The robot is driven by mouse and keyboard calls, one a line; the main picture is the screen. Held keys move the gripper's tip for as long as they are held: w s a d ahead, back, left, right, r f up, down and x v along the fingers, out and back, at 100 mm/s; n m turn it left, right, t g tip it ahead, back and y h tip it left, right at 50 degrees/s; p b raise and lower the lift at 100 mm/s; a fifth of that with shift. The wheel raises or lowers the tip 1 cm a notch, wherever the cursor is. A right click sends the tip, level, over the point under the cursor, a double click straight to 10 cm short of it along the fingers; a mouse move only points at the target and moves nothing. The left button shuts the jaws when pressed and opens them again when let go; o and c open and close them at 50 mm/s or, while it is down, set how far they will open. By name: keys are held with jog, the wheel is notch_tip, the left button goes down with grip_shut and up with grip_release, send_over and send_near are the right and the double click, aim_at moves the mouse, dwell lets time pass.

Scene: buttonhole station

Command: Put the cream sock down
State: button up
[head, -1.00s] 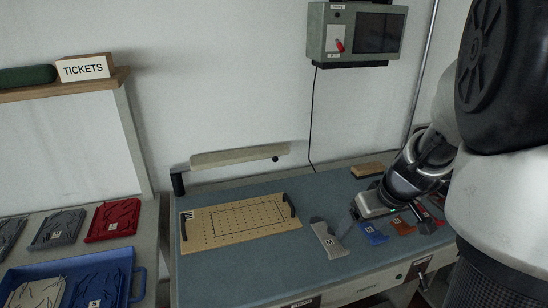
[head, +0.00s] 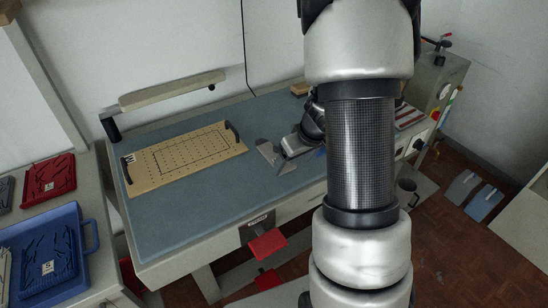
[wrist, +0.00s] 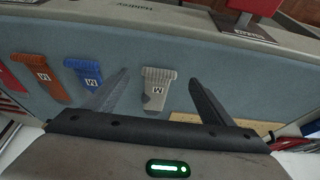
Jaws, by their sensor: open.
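The cream sock (wrist: 158,84), pale with a white letter tag, lies flat on the blue-grey work mat (head: 200,205). In the wrist view it shows between the two fingers with a gap on either side. In the head view the sock (head: 267,150) lies right of the pegboard, partly behind my gripper. My gripper (wrist: 160,78) is open and empty over the sock; its height above the mat is hard to judge. In the head view my gripper (head: 284,155) is partly hidden by my arm.
A blue sock (wrist: 84,72), an orange-brown sock (wrist: 52,82) and a red sock (wrist: 12,75) lie in a row beside it. A tan pegboard (head: 180,160) with black handles lies left on the mat. A blue tray (head: 92,235) stands at the lower left. The mat's front is clear.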

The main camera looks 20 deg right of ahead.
aim_at(289, 171)
jog(key=x, duration=0.4)
jog(key=shift+s+d, duration=0.1)
jog(key=shift+s, duration=0.05)
jog(key=c, duration=1.2)
